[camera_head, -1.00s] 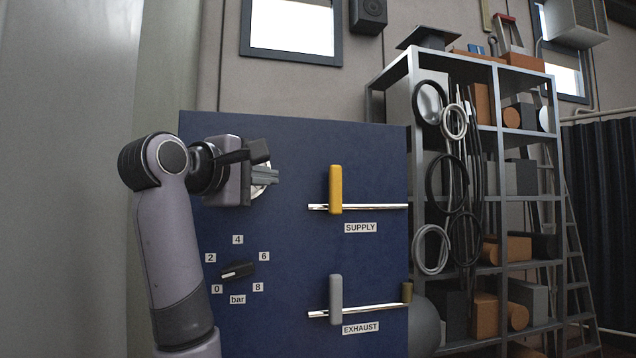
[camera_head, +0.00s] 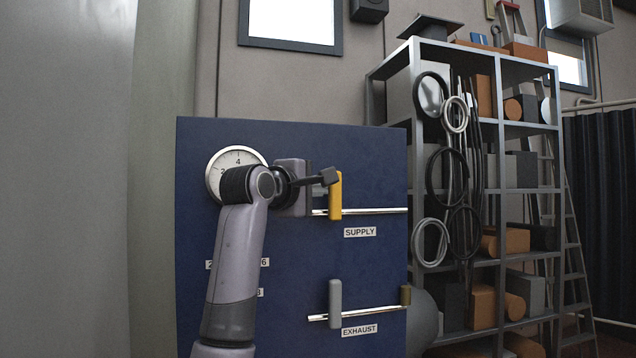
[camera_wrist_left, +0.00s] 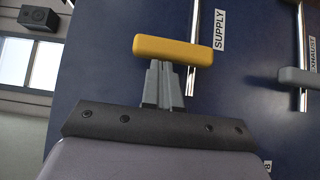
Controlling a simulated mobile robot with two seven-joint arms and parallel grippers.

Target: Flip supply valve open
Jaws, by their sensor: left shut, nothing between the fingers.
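The yellow supply valve handle (camera_head: 335,205) stands upright across its horizontal chrome pipe, above the SUPPLY label (camera_head: 360,232). In the left wrist view the yellow handle (camera_wrist_left: 172,50) lies crosswise just beyond the fingertips. My left gripper (camera_head: 328,177) reaches in from the left, its tip at the upper left side of the handle. Its grey fingers (camera_wrist_left: 163,70) are together with nothing between them. They end right at the handle's near side; I cannot tell whether they touch it. My right gripper is not in view.
The grey exhaust handle (camera_head: 335,303) stands upright on a lower pipe, above the EXHAUST label (camera_head: 360,330). A round gauge (camera_head: 228,160) and the bar dial's labels are partly hidden behind my arm. A metal shelf (camera_head: 488,52) with hoses and boxes stands right of the blue panel (camera_head: 380,160).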

